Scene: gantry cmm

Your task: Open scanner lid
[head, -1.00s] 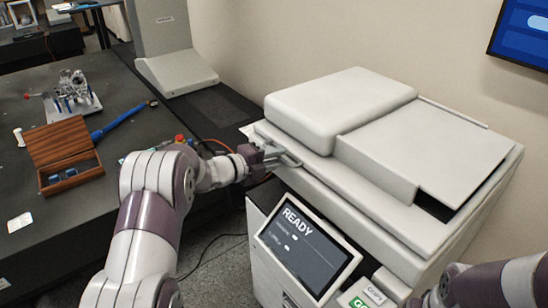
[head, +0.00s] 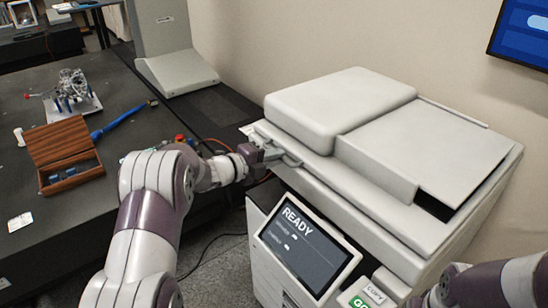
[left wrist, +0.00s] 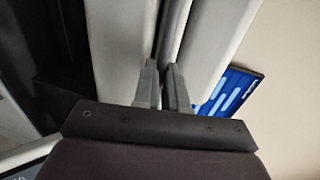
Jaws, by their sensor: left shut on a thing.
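The scanner lid (head: 340,104) is a pale grey cover with a raised block and a flat tray on top. It lies down over the scanner body (head: 330,192), with no clear gap between them. My left gripper (head: 279,156) is at the lid's front left edge and is shut on it. In the left wrist view, the fingers of my left gripper (left wrist: 162,88) are close together at a narrow strip between two pale surfaces; the exact contact is hidden. My right arm shows at the lower right, but its gripper is not clearly seen.
A READY screen (head: 306,250) and a green button (head: 361,302) are at the scanner's front. A dark table (head: 60,235) to the left holds a wooden box (head: 62,150) and a metal fixture (head: 72,92). A wall screen (head: 522,32) hangs at upper right.

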